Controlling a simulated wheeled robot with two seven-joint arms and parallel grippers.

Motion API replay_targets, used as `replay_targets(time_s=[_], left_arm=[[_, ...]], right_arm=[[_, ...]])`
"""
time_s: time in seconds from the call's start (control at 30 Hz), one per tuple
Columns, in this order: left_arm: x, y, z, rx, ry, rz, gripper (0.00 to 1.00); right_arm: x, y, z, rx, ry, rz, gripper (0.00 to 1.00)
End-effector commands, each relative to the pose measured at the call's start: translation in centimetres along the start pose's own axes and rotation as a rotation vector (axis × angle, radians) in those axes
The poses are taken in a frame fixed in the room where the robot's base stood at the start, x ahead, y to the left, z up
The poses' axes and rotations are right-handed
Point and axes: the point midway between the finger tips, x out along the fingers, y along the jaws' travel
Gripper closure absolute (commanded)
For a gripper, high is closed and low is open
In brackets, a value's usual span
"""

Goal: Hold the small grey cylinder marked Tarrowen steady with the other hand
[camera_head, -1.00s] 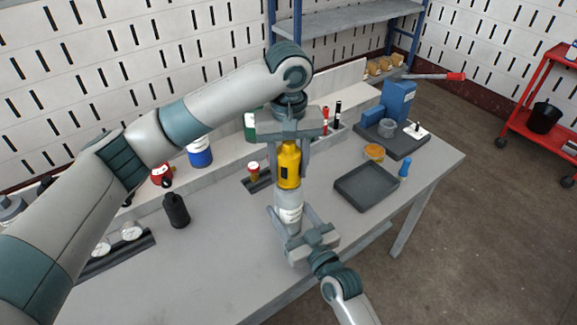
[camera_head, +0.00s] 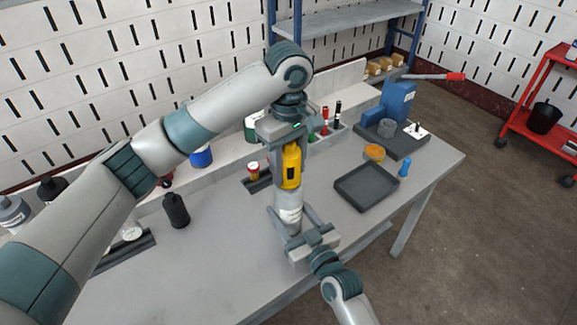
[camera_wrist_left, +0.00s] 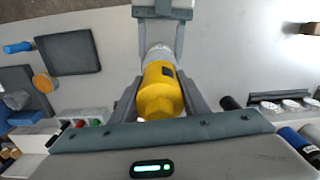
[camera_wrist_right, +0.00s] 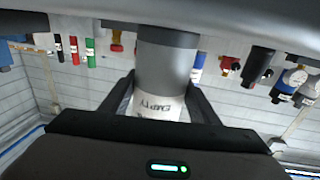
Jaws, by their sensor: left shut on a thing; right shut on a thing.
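The small grey cylinder (camera_head: 288,198) stands roughly upright above the bench in the head view, with a pale label band. In the right wrist view, the grey cylinder (camera_wrist_right: 166,68) carries a white label that seems to read "EMPTY"; I cannot make out the name Tarrowen. My right gripper (camera_head: 289,214) is shut on the cylinder from the near side. My left gripper (camera_head: 288,180) is shut on a yellow fitting (camera_head: 291,166) directly above the cylinder. The left wrist view shows the yellow fitting (camera_wrist_left: 159,92) in line with the cylinder, seemingly touching; their joint is partly hidden.
A dark empty tray (camera_head: 366,187) lies to the right on the bench, near an orange-lidded tub (camera_head: 374,152) and a blue vise (camera_head: 397,100). A black bottle (camera_head: 176,210) stands to the left. Bare bench top (camera_head: 215,265) lies at the front left.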

Motion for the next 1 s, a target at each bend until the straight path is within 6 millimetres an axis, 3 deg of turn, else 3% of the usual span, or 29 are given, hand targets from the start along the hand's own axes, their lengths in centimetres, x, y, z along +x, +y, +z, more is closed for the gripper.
replay_targets(time_s=[0.17, 0.57, 1.0], left_arm=[[0.01, -0.01, -0.03, -0.089, 0.000, 0.000, 0.90], [0.00, -0.01, -0.04, -0.118, 0.000, 0.000, 0.90], [-0.04, -0.01, -0.05, -0.521, 0.000, 0.001, 0.90]], right_arm=[[-0.02, -0.03, 0.03, 0.000, -0.001, -0.001, 0.71], [-0.01, -0.03, 0.03, 0.000, -0.001, 0.000, 0.71], [-0.01, -0.03, 0.03, 0.000, -0.001, 0.000, 0.71]])
